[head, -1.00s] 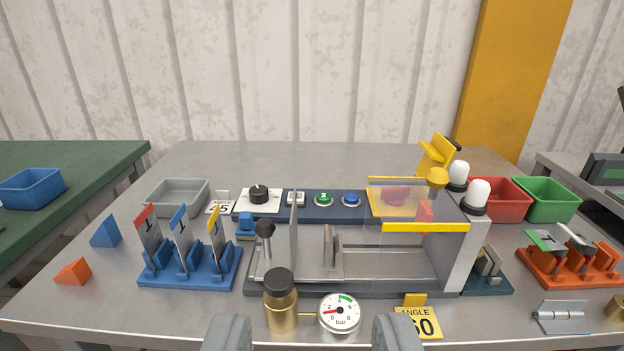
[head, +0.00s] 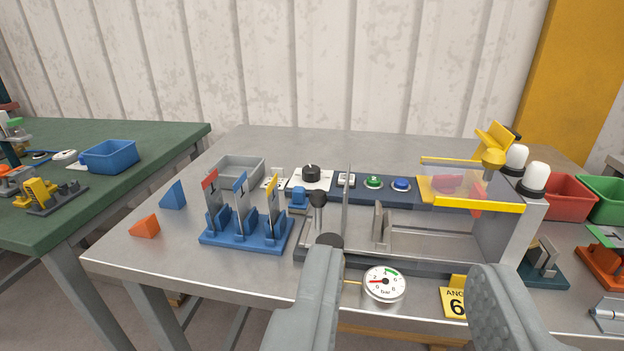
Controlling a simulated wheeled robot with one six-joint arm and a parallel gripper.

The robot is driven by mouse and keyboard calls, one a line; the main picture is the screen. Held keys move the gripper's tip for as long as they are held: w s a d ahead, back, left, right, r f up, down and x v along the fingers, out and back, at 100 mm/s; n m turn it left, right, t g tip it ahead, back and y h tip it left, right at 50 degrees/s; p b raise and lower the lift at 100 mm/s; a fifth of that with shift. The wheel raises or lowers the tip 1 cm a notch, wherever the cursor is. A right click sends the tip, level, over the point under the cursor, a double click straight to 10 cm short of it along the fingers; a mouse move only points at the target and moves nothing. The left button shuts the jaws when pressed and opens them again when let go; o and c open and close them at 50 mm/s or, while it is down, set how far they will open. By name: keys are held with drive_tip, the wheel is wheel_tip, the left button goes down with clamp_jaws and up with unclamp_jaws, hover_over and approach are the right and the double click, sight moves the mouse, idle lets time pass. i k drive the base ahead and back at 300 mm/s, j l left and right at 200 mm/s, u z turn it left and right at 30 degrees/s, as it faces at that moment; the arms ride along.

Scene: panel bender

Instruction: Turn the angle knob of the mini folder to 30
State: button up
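The angle knob (head: 311,173) is a black dial on a white plate (head: 309,185) at the back left of the mini folder (head: 430,265). Its pointer setting is too small to read. The left finger partly hides the black-capped valve.
A pressure gauge (head: 384,284) shows between my fingers. A blue rack (head: 245,236) of coloured tools stands left. Green (head: 374,182) and blue buttons (head: 401,184) sit right of the knob.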

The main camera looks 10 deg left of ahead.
sight(311, 173)
drive_tip(key=i+j, duration=0.65)
drive_tip(key=i, duration=0.1)
